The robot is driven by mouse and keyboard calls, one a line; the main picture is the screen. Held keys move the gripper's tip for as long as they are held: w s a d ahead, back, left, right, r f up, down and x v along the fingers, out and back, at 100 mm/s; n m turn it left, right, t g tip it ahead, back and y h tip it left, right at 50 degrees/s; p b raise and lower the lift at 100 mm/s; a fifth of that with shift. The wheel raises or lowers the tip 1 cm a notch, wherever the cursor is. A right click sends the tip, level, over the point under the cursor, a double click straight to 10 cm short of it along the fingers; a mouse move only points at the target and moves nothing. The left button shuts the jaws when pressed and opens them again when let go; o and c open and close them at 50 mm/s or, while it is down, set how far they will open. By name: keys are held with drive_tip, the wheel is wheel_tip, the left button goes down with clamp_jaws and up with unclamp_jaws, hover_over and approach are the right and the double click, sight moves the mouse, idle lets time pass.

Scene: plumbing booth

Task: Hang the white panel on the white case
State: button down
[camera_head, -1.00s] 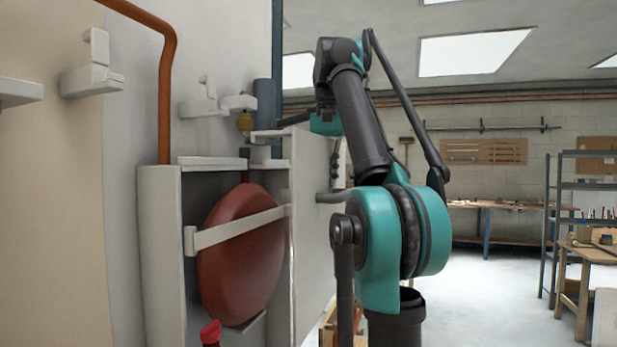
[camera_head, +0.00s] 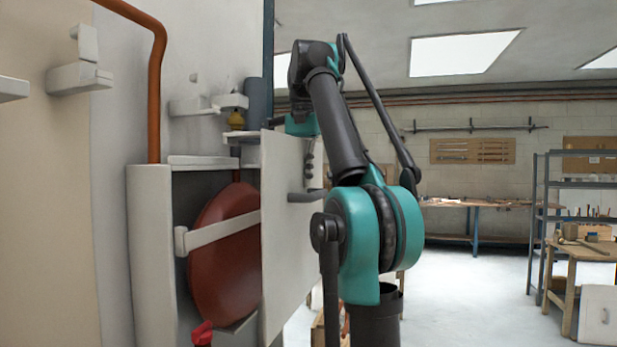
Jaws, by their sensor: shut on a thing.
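The white panel (camera_head: 283,240) stands upright and nearly vertical at the right side of the white case (camera_head: 150,255), with a grey handle (camera_head: 303,197) on its outer face. It hides the right wall of the case, and I cannot tell whether it touches the case. The case front is otherwise open, showing a red round tank (camera_head: 225,250) inside. My gripper (camera_head: 279,121) is at the panel's top edge, shut on the panel. Its fingertips are small and partly hidden.
An orange pipe (camera_head: 156,90) runs down the wall to the case top. A red valve handle (camera_head: 202,333) sits low in front of the tank. Wall brackets (camera_head: 80,75) stick out above left. A shelf rack (camera_head: 570,210) and workbench (camera_head: 475,203) stand far right, with open floor between.

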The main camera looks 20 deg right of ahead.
drive_tip(key=shift+w+a+f, duration=0.1)
drive_tip(key=shift+w+a, duration=0.4)
drive_tip(key=shift+a, duration=0.25)
drive_tip(key=shift+w+a, duration=0.5)
drive_tip(key=shift+a, duration=0.3)
drive_tip(key=shift+w+a+f, duration=0.1)
drive_tip(key=shift+w+a, duration=0.4)
drive_tip(key=shift+a, duration=0.25)
drive_tip(key=shift+f, duration=0.15)
drive_tip(key=shift+f, duration=1.35)
drive_tip(key=shift+w+a+f, duration=0.1)
drive_tip(key=shift+a+f, duration=0.1)
drive_tip(key=shift+a, duration=0.05)
drive_tip(key=c, duration=1.6)
unclamp_jaws()
